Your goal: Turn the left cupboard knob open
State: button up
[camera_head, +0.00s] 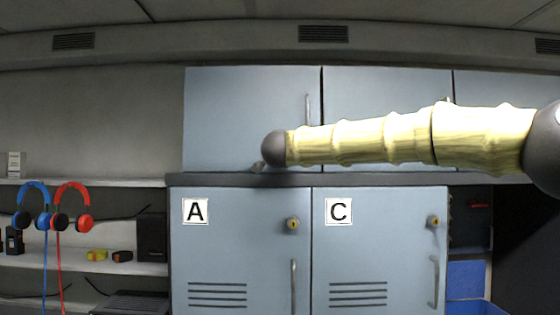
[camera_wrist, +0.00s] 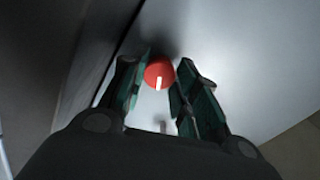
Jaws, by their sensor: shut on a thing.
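A round red knob (camera_wrist: 159,70) with a white mark shows in the wrist view, on a pale metal door (camera_wrist: 230,50). My gripper (camera_wrist: 166,76) has its two green and black fingers on either side of the knob and is shut on it. The white mark points toward the bottom of the picture. In the head view my arm crosses in front of the upper cupboards, and the red knob and the gripper's fingers cannot be made out there. The upper left cupboard door (camera_head: 235,110) looks shut.
On the left, shelves hold blue headphones (camera_head: 34,190) and red headphones (camera_head: 72,190). A blue bin (camera_head: 468,280) stands at the right.

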jog(key=m+b, duration=0.2)
jog(key=m, duration=0.3)
jog(key=shift+f+b, duration=0.1)
jog(key=shift+b, duration=0.2)
dwell(0.4)
jog(key=o, duration=1)
jog(key=shift+o, duration=0.2)
jog(key=shift+s, duration=0.1)
jog(key=s, duration=1.1)
jog(key=shift+s, duration=0.4)
